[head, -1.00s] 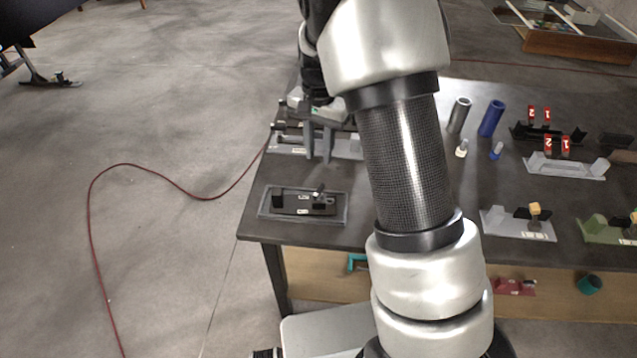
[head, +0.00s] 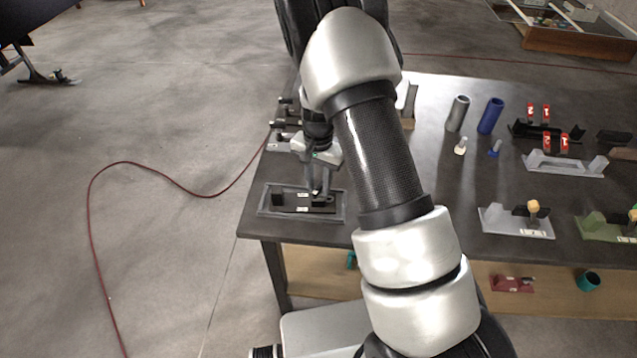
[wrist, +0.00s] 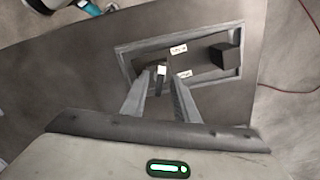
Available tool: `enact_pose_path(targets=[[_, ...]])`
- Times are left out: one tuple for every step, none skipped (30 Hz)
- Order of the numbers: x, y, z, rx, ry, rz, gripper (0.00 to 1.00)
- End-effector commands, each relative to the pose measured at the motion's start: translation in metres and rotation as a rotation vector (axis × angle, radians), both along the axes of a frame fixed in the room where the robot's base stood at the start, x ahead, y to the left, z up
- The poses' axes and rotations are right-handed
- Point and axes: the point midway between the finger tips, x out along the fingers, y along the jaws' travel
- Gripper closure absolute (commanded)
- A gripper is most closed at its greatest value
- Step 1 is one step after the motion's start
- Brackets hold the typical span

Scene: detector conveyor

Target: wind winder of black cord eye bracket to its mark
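The black cord eye bracket (head: 290,204) sits in a grey-rimmed tray (head: 262,214) at the table's near left corner. It has a black block at its left end in the head view and pale labels. In the wrist view the black block (wrist: 226,56) is at the right and the winder (wrist: 161,72), with a pale tip, is between my fingers. My gripper (head: 316,190) points down over the bracket's right part. In the wrist view my gripper (wrist: 158,88) has its fingers apart on either side of the winder. Contact with it is not clear, and its mark cannot be made out.
Grey fixtures (head: 285,124) stand behind my gripper at the table's left edge. A grey tube (head: 459,113) and a blue tube (head: 490,116) stand further right. A grey bracket (head: 517,221) and a green bracket (head: 607,229) lie to the right. Floor is open at the left.

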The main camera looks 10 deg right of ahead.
Motion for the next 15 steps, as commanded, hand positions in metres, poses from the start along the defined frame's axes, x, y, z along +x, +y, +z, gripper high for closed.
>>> enact_pose_path(targets=[[0.0000, 0.0000, 0.0001, 0.000, 0.000, 0.000, 0.73], [0.0000, 0.0000, 0.0001, 0.000, 0.000, 0.000, 0.78], [0.0000, 0.0000, 0.0002, 0.000, 0.000, 0.000, 0.84], [0.0000, 0.0000, 0.0002, 0.000, 0.000, 0.000, 0.90], [0.0000, 0.0000, 0.0002, 0.000, 0.000, 0.000, 0.95], [0.0000, 0.0000, 0.0002, 0.000, 0.000, 0.000, 1.00], [0.0000, 0.0000, 0.0003, 0.000, 0.000, 0.000, 1.00], [0.0000, 0.0000, 0.0003, 0.000, 0.000, 0.000, 1.00], [-0.0001, 0.0001, 0.0003, 0.000, 0.000, 0.000, 1.00], [0.0000, 0.0000, 0.0003, 0.000, 0.000, 0.000, 1.00], [0.0000, 0.0000, 0.0003, 0.000, 0.000, 0.001, 1.00], [0.0001, 0.0001, 0.0002, 0.000, 0.000, 0.003, 1.00], [0.0000, 0.0000, 0.0001, 0.000, 0.000, 0.005, 1.00], [0.0001, 0.0001, 0.0000, 0.000, 0.000, 0.008, 1.00], [0.0001, 0.0001, -0.0002, 0.000, 0.000, 0.015, 1.00]])
